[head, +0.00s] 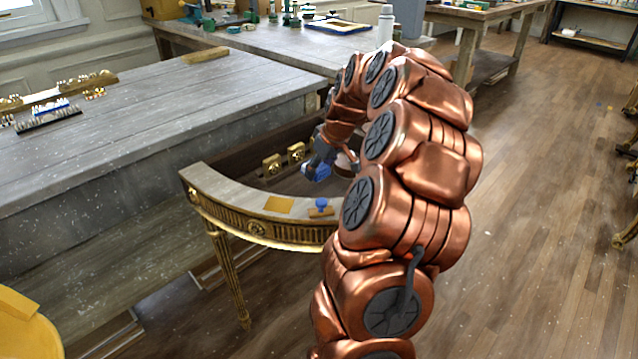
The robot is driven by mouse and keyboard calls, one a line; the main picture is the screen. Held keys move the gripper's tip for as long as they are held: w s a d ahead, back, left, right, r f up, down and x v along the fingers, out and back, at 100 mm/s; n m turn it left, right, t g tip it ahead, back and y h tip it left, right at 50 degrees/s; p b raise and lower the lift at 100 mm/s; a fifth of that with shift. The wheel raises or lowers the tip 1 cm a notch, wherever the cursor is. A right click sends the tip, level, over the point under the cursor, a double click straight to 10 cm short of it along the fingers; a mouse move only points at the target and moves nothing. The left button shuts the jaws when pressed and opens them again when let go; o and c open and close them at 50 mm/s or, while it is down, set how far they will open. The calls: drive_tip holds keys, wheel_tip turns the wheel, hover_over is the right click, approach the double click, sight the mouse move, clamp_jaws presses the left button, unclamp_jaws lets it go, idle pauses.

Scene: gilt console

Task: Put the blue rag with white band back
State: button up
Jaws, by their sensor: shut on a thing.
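My gripper (322,162) is in the middle of the head view, just beyond the curved top of the gilt console (225,192). It is shut on a bunched blue cloth (316,173), which shows a small pale patch at its left side and looks like the blue rag with white band. The cloth hangs at the fingertips; whether it touches anything below cannot be told. My arm covers the right part of the console and part of the gripper.
On the console lie a yellow sheet (278,204) and a small wooden block with a blue knob-like piece (321,205). Two gilt ornaments (272,164) stand behind. A large grey workbench (150,110) fills the left, mostly bare, with a brush (48,117). Open floor lies right.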

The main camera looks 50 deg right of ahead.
sight(320, 190)
drive_tip(key=shift+f, duration=2.35)
drive_tip(key=shift+f, duration=0.2)
drive_tip(key=o, duration=1.2)
drive_tip(key=shift+r, duration=0.1)
